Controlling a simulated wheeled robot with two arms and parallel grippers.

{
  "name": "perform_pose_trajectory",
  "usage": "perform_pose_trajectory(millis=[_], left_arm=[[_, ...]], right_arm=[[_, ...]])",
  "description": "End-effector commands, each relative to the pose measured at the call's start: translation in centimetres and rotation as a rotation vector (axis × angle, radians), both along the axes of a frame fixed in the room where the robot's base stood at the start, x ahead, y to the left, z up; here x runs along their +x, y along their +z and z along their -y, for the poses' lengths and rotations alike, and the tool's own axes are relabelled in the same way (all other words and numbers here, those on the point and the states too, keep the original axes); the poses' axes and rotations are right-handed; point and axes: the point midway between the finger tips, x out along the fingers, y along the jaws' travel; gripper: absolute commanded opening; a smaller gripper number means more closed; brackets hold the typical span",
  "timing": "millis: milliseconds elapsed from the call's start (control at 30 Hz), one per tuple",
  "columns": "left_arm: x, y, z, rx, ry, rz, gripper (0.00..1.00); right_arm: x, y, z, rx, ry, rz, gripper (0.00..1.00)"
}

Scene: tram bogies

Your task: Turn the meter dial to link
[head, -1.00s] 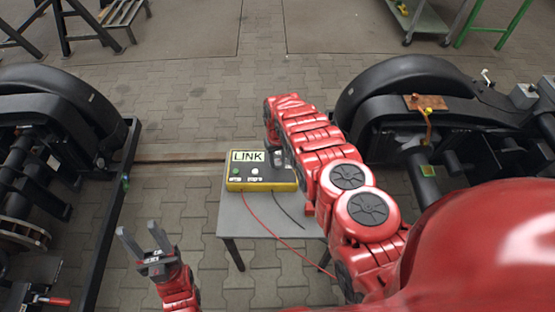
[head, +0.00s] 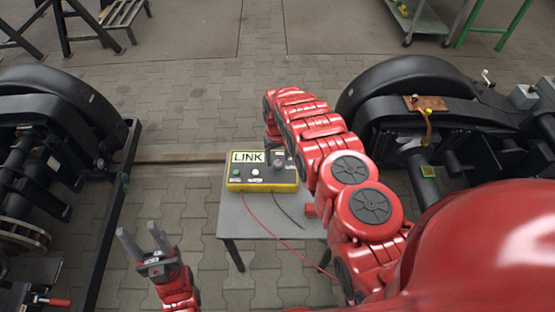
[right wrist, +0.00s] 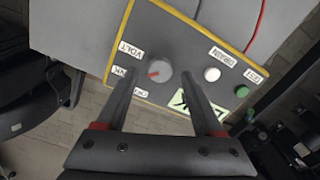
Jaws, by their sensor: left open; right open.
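The yellow-edged grey meter (head: 262,187) stands on a small grey table, its display (head: 248,157) reading LINK. Its round grey dial (right wrist: 159,71) shows in the right wrist view; the red pointer faces left, toward a label ending in "NK" that a finger partly covers. A VOLT label (right wrist: 130,50) is above that one and another, partly hidden, below. My right gripper (right wrist: 163,77) is open, one finger on each side of the dial in the picture, with visible gaps. My left gripper (head: 145,243) is open and empty, left of the table in the head view.
A white button (right wrist: 212,74) and a green button (right wrist: 242,91) sit beside the dial. A red lead (head: 268,228) and a dark lead run from the meter over the table (head: 230,222). Black bogies (head: 60,110) stand on both sides.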

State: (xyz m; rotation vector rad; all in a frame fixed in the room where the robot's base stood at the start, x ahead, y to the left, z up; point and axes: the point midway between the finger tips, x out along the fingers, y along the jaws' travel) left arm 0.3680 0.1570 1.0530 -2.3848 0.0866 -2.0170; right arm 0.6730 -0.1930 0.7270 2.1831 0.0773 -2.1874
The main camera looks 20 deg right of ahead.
Motion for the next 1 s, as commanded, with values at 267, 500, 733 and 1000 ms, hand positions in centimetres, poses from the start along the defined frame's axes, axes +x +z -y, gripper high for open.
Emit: perform_pose_trajectory(millis=[267, 500, 733, 1000], left_arm=[[0.0, -0.7, 0.0, 0.000, 0.000, 0.000, 0.50], [0.0, -1.8, 0.0, 0.000, 0.000, 0.000, 0.50], [0.0, 1.7, 0.0, 0.000, 0.000, 0.000, 0.50], [0.0, 3.0, 0.0, 0.000, 0.000, 0.000, 0.50]], right_arm=[[0.0, 4.3, 0.0, 0.001, 0.000, 0.002, 0.69], [0.2, 8.9, 0.0, 0.001, 0.000, 0.008, 0.69], [0.0, 14.5, 0.0, 0.000, 0.000, 0.002, 0.69], [0.0, 15.6, 0.0, 0.000, 0.000, 0.002, 0.69]])
